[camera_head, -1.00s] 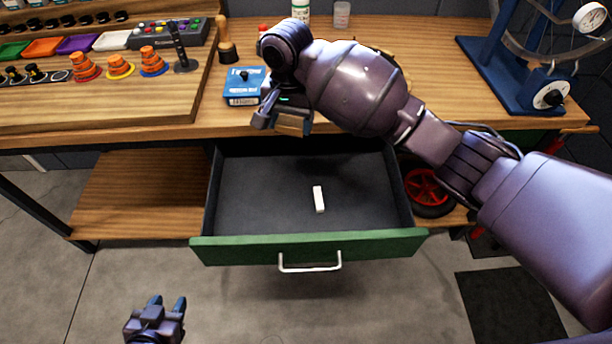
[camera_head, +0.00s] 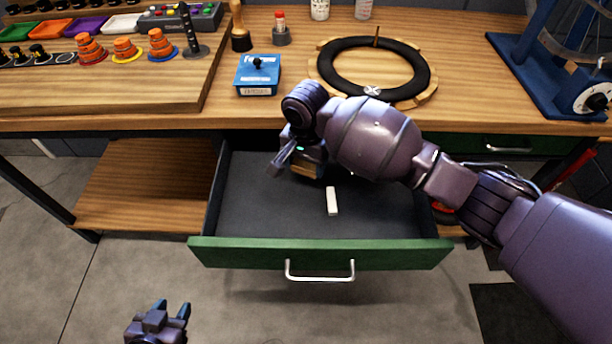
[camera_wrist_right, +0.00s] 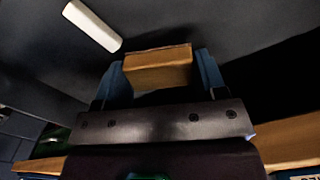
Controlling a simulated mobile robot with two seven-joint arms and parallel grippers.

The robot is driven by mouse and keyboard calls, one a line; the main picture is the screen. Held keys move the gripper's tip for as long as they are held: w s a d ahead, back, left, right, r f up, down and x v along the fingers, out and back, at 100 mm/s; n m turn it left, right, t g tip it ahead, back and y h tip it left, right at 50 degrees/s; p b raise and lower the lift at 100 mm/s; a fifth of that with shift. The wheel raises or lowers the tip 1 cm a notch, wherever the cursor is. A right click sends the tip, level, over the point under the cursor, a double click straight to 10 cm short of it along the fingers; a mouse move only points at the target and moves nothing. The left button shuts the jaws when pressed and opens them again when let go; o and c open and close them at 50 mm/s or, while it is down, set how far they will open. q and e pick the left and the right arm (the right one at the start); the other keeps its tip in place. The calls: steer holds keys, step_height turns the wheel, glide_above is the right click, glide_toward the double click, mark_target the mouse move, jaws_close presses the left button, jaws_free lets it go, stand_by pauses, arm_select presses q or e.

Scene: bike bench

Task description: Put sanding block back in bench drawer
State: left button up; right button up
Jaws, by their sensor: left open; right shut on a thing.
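The sanding block (camera_wrist_right: 158,70) is a tan, wood-coloured block between the two blue fingers of my right gripper (camera_wrist_right: 160,75) in the right wrist view. In the head view my right gripper (camera_head: 299,163) is shut on the block (camera_head: 304,171) over the inside of the open drawer; the arm partly hides it. The drawer (camera_head: 330,256) has a green front, a silver handle and a dark floor. Whether the block touches the floor, I cannot tell. My left gripper (camera_head: 172,312) is open and empty, low at the left, in front of the bench.
A white stick (camera_head: 332,201) lies on the drawer floor, right of the held block; it also shows in the right wrist view (camera_wrist_right: 92,26). A blue box (camera_head: 258,75) and a black ring on a wooden base (camera_head: 322,88) stand on the bench top. The drawer's left part is free.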

mark_target(306, 185)
steer(key=shift+f, duration=0.45)
step_height(306, 185, down, 5)
steer(key=shift+b, duration=0.95)
steer(key=shift+r, duration=0.15)
steer(key=o, duration=0.6)
steer(key=shift+f, duration=0.2)
steer(key=shift+o, duration=0.2)
steer(key=shift+r, duration=0.1)
